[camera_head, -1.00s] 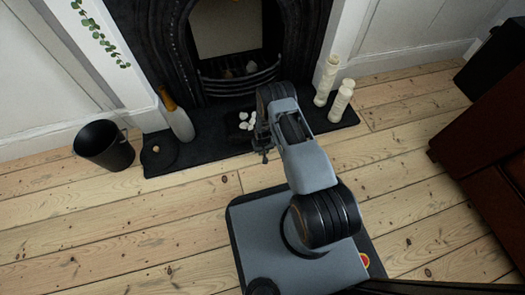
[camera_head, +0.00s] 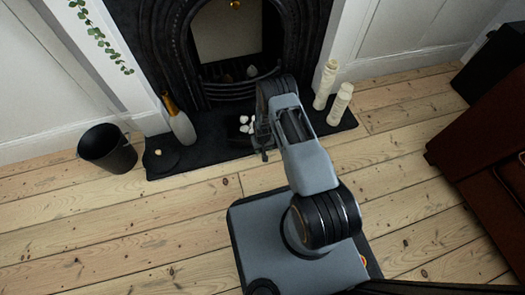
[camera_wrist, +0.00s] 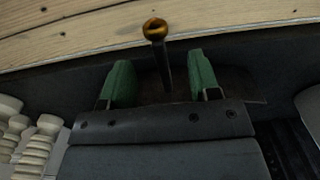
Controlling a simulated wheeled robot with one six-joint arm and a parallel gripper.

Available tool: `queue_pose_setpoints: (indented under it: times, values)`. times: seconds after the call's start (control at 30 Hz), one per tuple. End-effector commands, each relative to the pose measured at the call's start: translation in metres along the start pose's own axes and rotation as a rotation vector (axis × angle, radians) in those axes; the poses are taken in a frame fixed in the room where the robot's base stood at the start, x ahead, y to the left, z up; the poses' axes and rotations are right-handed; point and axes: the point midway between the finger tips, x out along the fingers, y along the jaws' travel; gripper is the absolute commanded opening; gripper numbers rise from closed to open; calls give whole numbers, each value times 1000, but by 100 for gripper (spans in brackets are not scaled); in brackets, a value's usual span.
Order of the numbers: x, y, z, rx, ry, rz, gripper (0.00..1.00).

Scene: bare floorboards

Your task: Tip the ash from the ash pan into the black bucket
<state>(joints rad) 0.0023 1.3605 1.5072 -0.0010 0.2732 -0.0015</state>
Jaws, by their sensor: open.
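The black bucket (camera_head: 107,150) stands upright on the floorboards at the left in the head view, beside the dark hearth. The ash pan with pale lumps (camera_head: 245,123) sits on the hearth in front of the grate, partly hidden by my arm. In the wrist view, its dark handle with a brass-coloured end (camera_wrist: 155,30) runs between the green fingers of my gripper (camera_wrist: 158,75). The gripper is open, with a finger apart on each side of the handle. The gripper body hides most of the pan (camera_wrist: 240,92) there.
A dark red sofa (camera_head: 485,155) is at the right. Floorboards before the bucket are clear.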

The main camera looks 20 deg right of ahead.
Motion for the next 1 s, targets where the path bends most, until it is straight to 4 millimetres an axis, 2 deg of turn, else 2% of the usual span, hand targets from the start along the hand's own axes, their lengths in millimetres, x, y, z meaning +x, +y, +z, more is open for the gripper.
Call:
queue_pose_setpoints:
  times: [0.03,0.1,0.4,0.6,1.0]
  values:
    - [-17,0,-1,0,1,0,56]
    - [-30,0,0,0,1,0,56]
    - [-73,0,0,0,-1,0,56]
    - [-84,0,1,0,-2,0,56]
    - [-85,0,0,0,-1,0,56]
